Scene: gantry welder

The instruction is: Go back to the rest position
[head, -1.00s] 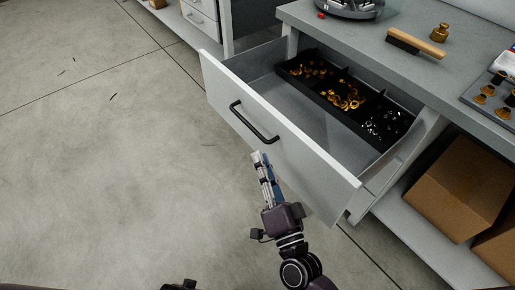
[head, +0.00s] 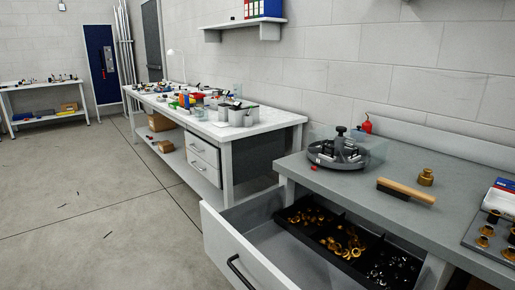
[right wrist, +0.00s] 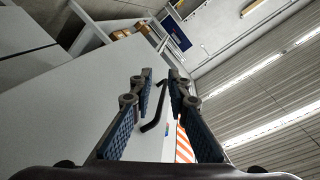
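My right gripper (right wrist: 160,100) shows in the right wrist view with its two blue padded fingers apart and nothing between them. The black drawer handle (right wrist: 155,108) lies beyond the fingers on the pale drawer front; I cannot tell the exact gap. In the head view the grey drawer (head: 240,250) stands pulled out of the workbench, its black handle (head: 243,272) at the bottom edge. Neither gripper shows in the head view, and my left gripper is in no current view.
The drawer holds a black divided tray (head: 318,240) with brass and silver parts. The grey bench (head: 365,178) carries a round grey device (head: 338,152), a wooden brush (head: 406,191) and a brass weight (head: 426,177). A cluttered white bench (head: 262,121) stands behind.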

